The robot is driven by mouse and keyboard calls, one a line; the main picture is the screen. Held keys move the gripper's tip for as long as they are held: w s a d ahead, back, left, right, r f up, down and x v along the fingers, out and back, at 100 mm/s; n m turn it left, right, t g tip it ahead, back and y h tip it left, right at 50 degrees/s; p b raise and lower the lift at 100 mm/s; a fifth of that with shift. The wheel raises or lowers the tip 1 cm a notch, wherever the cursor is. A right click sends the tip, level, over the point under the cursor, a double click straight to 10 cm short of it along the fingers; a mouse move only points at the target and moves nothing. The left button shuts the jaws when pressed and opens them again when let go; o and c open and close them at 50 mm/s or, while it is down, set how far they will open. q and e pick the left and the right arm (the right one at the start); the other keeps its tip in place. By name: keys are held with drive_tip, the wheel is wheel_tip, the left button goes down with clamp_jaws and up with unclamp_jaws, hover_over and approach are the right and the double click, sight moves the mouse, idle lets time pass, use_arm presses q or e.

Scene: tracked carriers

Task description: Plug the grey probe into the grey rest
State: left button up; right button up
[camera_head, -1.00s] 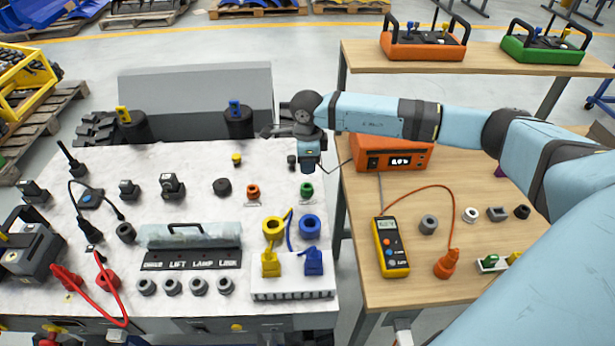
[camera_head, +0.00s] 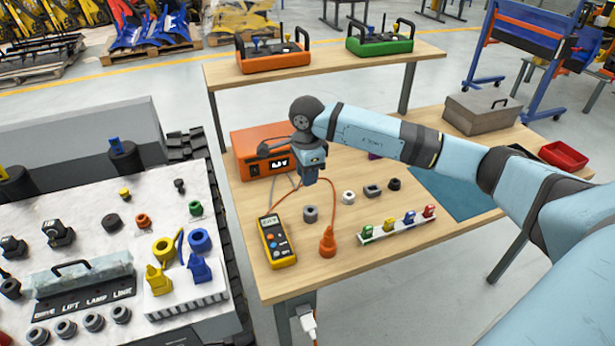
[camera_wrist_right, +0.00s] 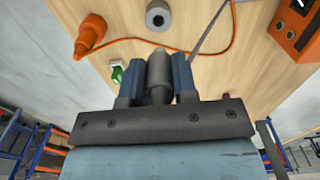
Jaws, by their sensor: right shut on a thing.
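My right gripper (camera_head: 309,180) hangs over the wooden table, in front of the orange power unit. In the right wrist view its two blue fingers (camera_wrist_right: 158,82) are shut on the grey probe (camera_wrist_right: 158,68), a grey cylinder. In the head view the probe is hidden behind the gripper. The grey rest (camera_head: 311,214), a thick grey ring, stands on the table just below the gripper in the picture. It also shows in the right wrist view (camera_wrist_right: 159,16), beyond the probe's end, with a visible gap between them. My left gripper is in neither view.
The yellow meter (camera_head: 276,242) lies left of the rest, with a grey cable (camera_head: 291,193) running up from it. An orange probe (camera_head: 328,241) stands close by.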

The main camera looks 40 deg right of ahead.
drive_tip(key=shift+s+d, duration=0.3)
drive_tip(key=shift+d, duration=0.05)
drive_tip(key=shift+w, duration=0.1)
drive_tip(key=shift+f+b, duration=0.15)
drive_tip(key=shift+b, duration=0.15)
use_arm(q)
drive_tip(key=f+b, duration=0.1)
drive_tip(key=b, duration=0.1)
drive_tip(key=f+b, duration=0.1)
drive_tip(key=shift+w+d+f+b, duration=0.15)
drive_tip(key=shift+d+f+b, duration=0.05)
drive_tip(key=shift+b, duration=0.15)
use_arm(e)
wheel_tip(320, 180, down, 5)
drive_tip(key=shift+f, duration=0.2)
use_arm(q)
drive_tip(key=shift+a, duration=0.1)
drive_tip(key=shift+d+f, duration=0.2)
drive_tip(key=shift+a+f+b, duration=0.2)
drive_tip(key=shift+b, duration=0.15)
idle(0.8)
